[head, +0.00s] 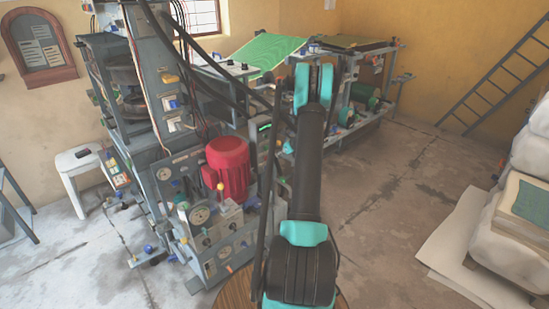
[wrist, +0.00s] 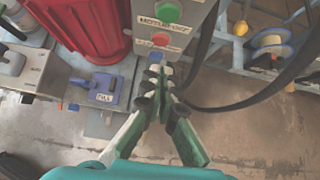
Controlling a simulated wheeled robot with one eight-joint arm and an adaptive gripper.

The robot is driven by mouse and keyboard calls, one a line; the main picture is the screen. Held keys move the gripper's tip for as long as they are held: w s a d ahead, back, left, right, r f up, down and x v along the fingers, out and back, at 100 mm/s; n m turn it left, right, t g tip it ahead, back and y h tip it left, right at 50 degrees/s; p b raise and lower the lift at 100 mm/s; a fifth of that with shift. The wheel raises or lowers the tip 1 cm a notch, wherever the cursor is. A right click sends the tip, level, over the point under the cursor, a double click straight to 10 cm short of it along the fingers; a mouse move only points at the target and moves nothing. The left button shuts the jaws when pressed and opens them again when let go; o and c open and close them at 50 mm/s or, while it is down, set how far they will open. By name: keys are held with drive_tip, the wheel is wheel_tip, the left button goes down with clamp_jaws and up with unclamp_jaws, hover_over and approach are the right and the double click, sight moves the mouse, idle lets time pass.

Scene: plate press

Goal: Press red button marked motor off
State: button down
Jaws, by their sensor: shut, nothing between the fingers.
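The red button (wrist: 160,39) sits on a grey control box (wrist: 187,42) at the upper middle of the wrist view. A white label (wrist: 163,25) above it appears to read "motor off". A green button (wrist: 167,12) sits above that label. My gripper (wrist: 158,72) is shut and empty, its tips just below the red button in the picture. I cannot tell the depth gap between tips and box; no contact with the button shows. In the head view my arm hides the gripper, and I cannot make out the red button.
A red motor (head: 227,167) stands left of my arm; its ribbed housing (wrist: 85,28) fills the wrist view's upper left. A blue switch (wrist: 105,90) lies below it. Dark cables hang right of the box. A white stool (head: 78,164) stands at left. Floor at right is partly clear.

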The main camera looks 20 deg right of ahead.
drive_tip(key=shift+v, duration=1.65)
drive_tip(key=shift+a, duration=0.1)
drive_tip(key=s+a+r+n+g, duration=0.1)
drive_tip(key=s+a+r+n, duration=0.5)
drive_tip(key=s+a+n, duration=0.3)
drive_tip(key=s+a+r+n+g, duration=0.2)
drive_tip(key=s+a+r+n, duration=0.5)
drive_tip(key=s+a, duration=0.4)
drive_tip(key=s+a+f+n+h, duration=0.1)
drive_tip(key=s+a+n, duration=0.3)
drive_tip(key=s+n, duration=0.4)
drive_tip(key=s+a+f+n+g+h, duration=0.1)
drive_tip(key=s+a+n, duration=0.3)
drive_tip(key=s, duration=1.2)
drive_tip(key=n+h, duration=0.1)
drive_tip(key=n, duration=0.3)
drive_tip(key=shift+s+f, duration=0.15)
drive_tip(key=shift+s, duration=0.25)
drive_tip(key=c, duration=2.3)
unclamp_jaws()
